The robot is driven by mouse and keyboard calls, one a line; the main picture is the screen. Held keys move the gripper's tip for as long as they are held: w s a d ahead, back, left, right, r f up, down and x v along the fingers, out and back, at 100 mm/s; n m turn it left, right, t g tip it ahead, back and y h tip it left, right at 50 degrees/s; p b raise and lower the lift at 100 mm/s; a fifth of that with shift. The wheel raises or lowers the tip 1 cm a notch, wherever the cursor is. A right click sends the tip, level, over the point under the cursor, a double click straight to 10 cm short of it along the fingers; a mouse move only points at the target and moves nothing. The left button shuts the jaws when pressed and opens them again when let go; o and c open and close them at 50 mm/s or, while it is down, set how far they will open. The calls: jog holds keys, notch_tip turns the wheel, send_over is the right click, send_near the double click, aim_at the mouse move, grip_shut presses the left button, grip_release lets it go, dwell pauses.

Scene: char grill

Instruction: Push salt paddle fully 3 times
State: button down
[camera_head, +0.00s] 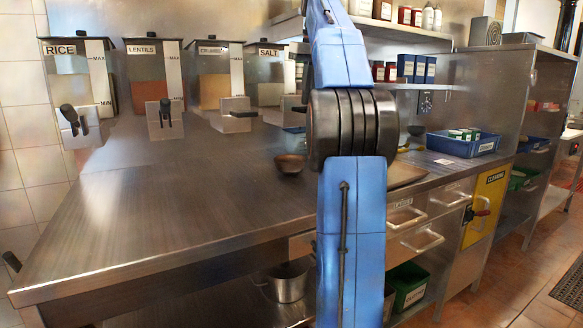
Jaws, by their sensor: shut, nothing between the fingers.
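The salt dispenser (268,72) is the rightmost of a row of clear-fronted dispensers at the back left of the counter, with a SALT label at its top. Its paddle (288,104) sticks out low at its front, close to the left edge of my arm. My arm covers the space just right of it, so the far end of the paddle may be hidden. My blue arm with a dark joint runs top to bottom through the middle of the view. My gripper is not visible, and I cannot tell whether anything touches the paddle.
Rice (78,70), lentils (153,70) and a third dispenser (213,75) stand left of the salt. A small brown bowl (289,164) sits on the steel counter (150,210) left of my arm. A blue bin (463,146) stands right. The counter's left front is clear.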

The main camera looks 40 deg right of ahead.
jog(key=shift+f, duration=1.45)
jog(key=shift+r, duration=2.1)
jog(key=shift+f, duration=0.65)
